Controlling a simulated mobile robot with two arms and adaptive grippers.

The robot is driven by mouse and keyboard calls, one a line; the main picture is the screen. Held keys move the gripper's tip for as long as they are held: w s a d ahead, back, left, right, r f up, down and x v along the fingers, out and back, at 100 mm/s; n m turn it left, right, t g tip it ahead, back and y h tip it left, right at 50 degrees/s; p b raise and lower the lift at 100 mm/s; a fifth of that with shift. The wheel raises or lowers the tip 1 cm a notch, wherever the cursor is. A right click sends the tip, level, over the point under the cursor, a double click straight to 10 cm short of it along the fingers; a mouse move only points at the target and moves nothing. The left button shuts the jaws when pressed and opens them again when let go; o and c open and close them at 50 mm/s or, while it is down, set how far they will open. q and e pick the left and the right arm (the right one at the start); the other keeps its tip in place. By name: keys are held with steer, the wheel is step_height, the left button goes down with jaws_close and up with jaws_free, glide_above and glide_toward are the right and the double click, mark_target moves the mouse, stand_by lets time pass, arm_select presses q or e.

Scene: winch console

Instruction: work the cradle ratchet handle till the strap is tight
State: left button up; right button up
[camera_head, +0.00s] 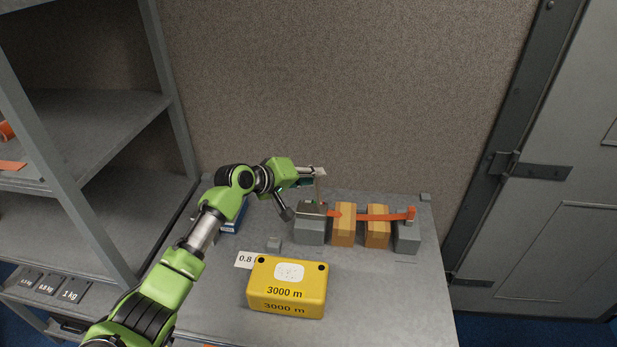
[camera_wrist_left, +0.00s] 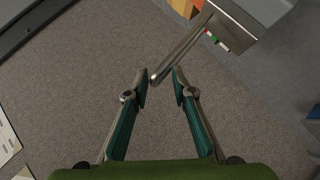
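The cradle has grey end blocks (camera_head: 407,236), two wooden chocks (camera_head: 344,231) and an orange strap (camera_head: 375,217) running across them. The ratchet handle (camera_wrist_left: 183,50) is a thin metal bar in the left wrist view, running down from a grey block with a small red, white and green marker (camera_wrist_left: 216,40). In the head view the handle (camera_head: 321,188) stands up at the cradle's left block. My left gripper (camera_head: 304,192) is open there. In the left wrist view its fingertips (camera_wrist_left: 160,84) stand apart, with the handle's end between or just beyond them; contact cannot be told.
A yellow box (camera_head: 287,286) marked 3000 m stands in front of the cradle, with a white label (camera_head: 244,260) beside it. A blue object (camera_head: 234,221) lies behind my left arm. Shelves (camera_head: 90,125) stand at left. The table's front right (camera_head: 390,305) is clear.

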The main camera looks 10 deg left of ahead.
arm_select(q)
steer(key=v, duration=1.1)
steer(key=shift+s+a+r, duration=0.2)
steer(key=shift+s+r, duration=0.05)
stand_by(0.3)
